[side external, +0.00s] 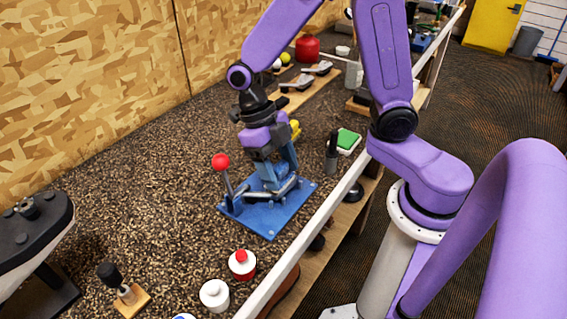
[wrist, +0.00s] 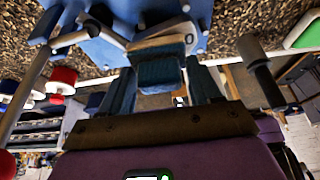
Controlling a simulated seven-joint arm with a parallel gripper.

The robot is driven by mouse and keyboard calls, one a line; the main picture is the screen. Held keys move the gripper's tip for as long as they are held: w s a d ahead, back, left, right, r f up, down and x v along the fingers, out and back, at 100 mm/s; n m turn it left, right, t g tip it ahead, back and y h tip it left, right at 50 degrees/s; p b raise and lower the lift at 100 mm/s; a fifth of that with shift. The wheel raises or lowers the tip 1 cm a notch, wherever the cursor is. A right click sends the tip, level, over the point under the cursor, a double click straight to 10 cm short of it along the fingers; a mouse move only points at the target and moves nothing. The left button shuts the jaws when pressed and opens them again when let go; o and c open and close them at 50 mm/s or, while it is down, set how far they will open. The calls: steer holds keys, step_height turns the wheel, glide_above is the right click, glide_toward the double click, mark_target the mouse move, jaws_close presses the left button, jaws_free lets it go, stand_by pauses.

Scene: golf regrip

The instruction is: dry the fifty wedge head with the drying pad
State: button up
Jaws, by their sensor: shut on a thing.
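My gripper (side external: 272,178) is low over the blue metal base plate (side external: 270,218) of a clamp with a red-knobbed lever (side external: 221,162). In the wrist view its fingers (wrist: 163,88) are closed on a ribbed blue block (wrist: 158,70). I cannot tell whether this block is the drying pad. A green pad (side external: 348,139) lies in a white tray to the right of the gripper. No fifty marking is readable, and I cannot tell which is the fifty wedge head.
A dark upright cylinder (side external: 332,155) stands near the bench edge, beside the gripper. A small yellow object (side external: 295,130) is behind the gripper. The speckled bench left of the clamp is clear.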

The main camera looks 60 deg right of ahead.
steer(key=shift+d+f, duration=0.15)
steer(key=shift+d, duration=0.95)
steer(key=shift+a, duration=1.25)
steer(key=shift+d, duration=0.65)
steer(key=shift+r, duration=0.2)
steer(key=shift+r, duration=3.45)
